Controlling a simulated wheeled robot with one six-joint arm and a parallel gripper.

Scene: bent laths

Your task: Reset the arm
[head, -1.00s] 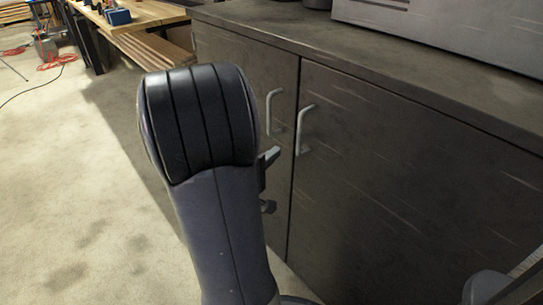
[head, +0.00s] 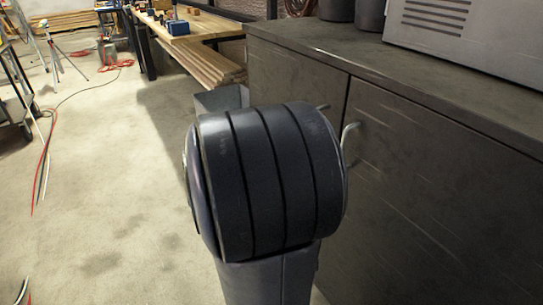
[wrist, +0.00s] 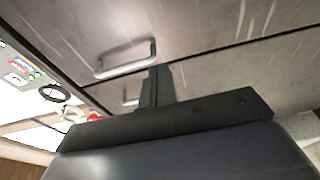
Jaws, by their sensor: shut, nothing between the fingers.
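My gripper (wrist: 157,87) shows in the wrist view, its dark fingers together with nothing between them. It points toward the grey cabinet front, and the fingers appear close to the door handles (wrist: 125,60); I cannot tell the exact gap. In the head view my own arm link fills the centre and hides the gripper. The grey cabinet (head: 420,190) stands to the right of the arm, with a pale handle (head: 348,140) just beside the link.
A wooden workbench (head: 190,28) with tools stands at the back, with stacked planks (head: 205,63) below. A grey machine (head: 480,35) sits on the cabinet top. Red cables (head: 42,165) and a tripod (head: 58,55) are on the left. The concrete floor at centre left is clear.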

